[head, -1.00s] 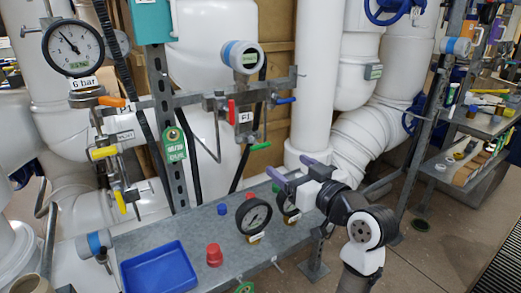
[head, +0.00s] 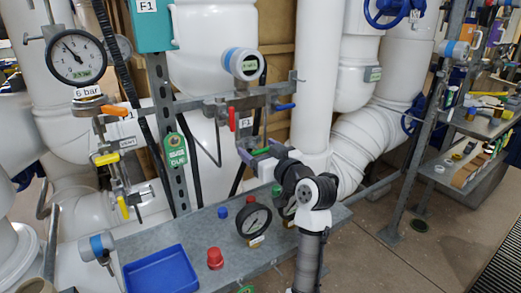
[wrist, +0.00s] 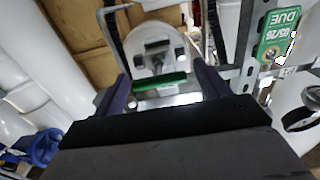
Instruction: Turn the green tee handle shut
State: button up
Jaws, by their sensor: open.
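The green tee handle (head: 261,151) is on the small valve under the grey manifold, partly hidden by my gripper in the head view. In the wrist view the green handle (wrist: 160,83) is a short bar lying crosswise, its ends pointing toward the two fingers. My gripper (wrist: 160,78) has its purple fingers apart, one on each side of the handle, with small gaps at both ends. In the head view my gripper (head: 252,150) is up at the valve. Whether the fingers touch the handle cannot be told.
Red (head: 232,118) and blue (head: 284,107) handles sit close by on the same manifold. Below are a grey shelf (head: 190,237) with a blue tray (head: 160,271), a red cap (head: 215,256) and a gauge (head: 253,220). A green tag (head: 175,149) hangs to the left.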

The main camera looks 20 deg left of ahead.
jog(key=shift+c, duration=0.2)
jog(key=c, duration=0.9)
jog(key=shift+c, duration=0.2)
jog(key=shift+m+p, duration=0.3)
jog(key=shift+p, duration=0.05)
jog(key=m+p, duration=0.2)
jog(key=shift+r+m, duration=0.15)
jog(key=shift+m, duration=0.15)
jog(key=m+p, duration=0.4)
jog(key=m, duration=0.1)
jog(key=shift+w+d+p, duration=0.1)
jog(key=shift+d+p, duration=0.05)
jog(key=shift+p, duration=0.25)
jog(key=m+p, duration=0.5)
jog(key=shift+m, duration=0.4)
jog(key=m+p, duration=0.1)
jog(key=m, duration=0.1)
jog(key=m+p, duration=0.1)
jog(key=p, duration=0.1)
jog(key=shift+w+f+m, duration=0.1)
jog(key=shift+f+m, duration=0.3)
jog(key=shift+p, duration=0.3)
